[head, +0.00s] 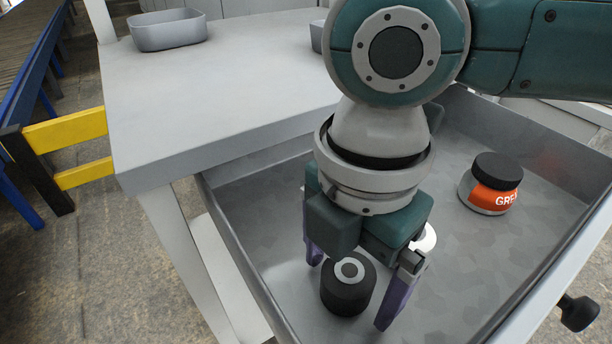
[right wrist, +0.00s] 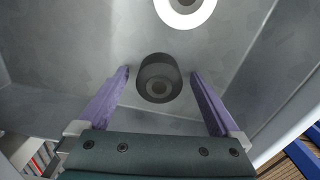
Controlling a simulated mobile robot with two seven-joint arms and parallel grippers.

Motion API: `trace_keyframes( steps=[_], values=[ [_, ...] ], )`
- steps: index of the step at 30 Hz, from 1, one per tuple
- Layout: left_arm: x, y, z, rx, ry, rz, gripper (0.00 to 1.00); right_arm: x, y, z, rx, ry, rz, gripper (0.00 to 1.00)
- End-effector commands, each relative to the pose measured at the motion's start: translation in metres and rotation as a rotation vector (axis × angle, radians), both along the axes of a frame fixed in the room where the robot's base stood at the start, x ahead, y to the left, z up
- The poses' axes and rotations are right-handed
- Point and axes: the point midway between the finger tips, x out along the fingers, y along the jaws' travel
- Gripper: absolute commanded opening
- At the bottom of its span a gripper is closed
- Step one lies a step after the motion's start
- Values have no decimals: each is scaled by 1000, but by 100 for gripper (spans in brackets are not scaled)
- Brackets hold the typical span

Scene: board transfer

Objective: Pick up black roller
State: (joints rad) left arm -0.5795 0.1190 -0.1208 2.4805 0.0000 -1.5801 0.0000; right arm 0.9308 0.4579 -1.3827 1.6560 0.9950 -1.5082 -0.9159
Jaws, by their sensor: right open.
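The black roller (head: 347,290) stands upright in a grey metal tray, with a light ring and dark hole on its top. My right gripper (head: 350,285) is over it, open, with its purple fingers on either side of the roller. In the right wrist view the roller (right wrist: 158,80) sits between the two finger tips of the right gripper (right wrist: 160,78), with a gap on each side. My left gripper is not in view.
The grey tray (head: 460,125) has raised walls close to the roller. A jar with an orange label (head: 490,185) stands at the right in it. A white ring (right wrist: 185,8) lies beyond the roller. A table (head: 215,100) with a grey bin (head: 168,32) is at left.

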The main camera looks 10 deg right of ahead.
Motion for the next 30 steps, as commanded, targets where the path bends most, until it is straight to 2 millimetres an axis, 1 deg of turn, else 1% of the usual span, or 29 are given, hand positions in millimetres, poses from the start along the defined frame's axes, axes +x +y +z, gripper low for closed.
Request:
trace_keyframes(
  steps=[4,5,30],
  values=[
    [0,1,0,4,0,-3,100,0,0,1,0,0,0,99],
    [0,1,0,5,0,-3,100,0,0,1,0,0,0,97],
    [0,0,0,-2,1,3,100,0,0,1,0,0,-1,2]
  ],
)
